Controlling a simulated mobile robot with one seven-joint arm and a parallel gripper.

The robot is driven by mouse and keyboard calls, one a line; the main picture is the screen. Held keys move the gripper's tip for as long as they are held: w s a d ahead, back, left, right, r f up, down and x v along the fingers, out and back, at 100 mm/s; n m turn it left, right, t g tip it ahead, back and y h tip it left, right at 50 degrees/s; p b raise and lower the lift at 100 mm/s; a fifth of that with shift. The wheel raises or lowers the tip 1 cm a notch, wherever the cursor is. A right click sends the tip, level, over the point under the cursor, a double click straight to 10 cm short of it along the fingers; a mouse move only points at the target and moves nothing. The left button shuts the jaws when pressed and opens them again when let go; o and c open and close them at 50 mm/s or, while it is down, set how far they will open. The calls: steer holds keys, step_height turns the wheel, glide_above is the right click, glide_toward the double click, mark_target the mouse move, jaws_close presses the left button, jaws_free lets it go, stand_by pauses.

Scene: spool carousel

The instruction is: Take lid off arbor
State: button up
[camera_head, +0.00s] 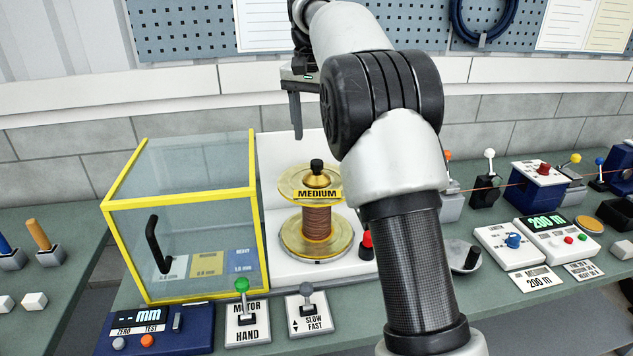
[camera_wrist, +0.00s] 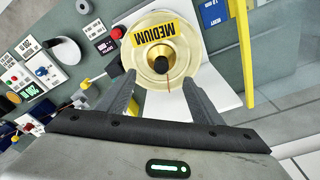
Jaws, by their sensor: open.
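The arbor holds a spool (camera_head: 318,222) wound with copper-brown wire, with clear yellowish flanges and a yellow MEDIUM label. A brass, cone-shaped lid (camera_head: 317,179) with a black knob (camera_head: 316,165) sits on top of the spool at the arbor. In the wrist view the black knob (camera_wrist: 161,66) shows at the middle of the flange, beyond the fingertips. My gripper (camera_head: 295,135) is above and slightly left of the lid, apart from it. In the wrist view my gripper (camera_wrist: 160,90) is open and empty, its two fingers spread to either side of the knob.
A yellow-framed clear guard box (camera_head: 185,215) stands just left of the spool. A red-topped post (camera_head: 366,243) stands close at its right. MOTOR/HAND (camera_head: 246,320) and SLOW/FAST (camera_head: 308,312) switches lie in front. A grey wall (camera_head: 240,100) runs behind the bench.

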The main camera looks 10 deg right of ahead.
mark_target(317, 162)
steer(key=f, duration=0.3)
steer(key=f+b, duration=0.1)
steer(key=f, duration=0.5)
steer(key=shift+w+d, duration=0.1)
steer(key=shift+w, duration=0.3)
steer(key=shift+s, duration=0.1)
steer(key=c, duration=1.4)
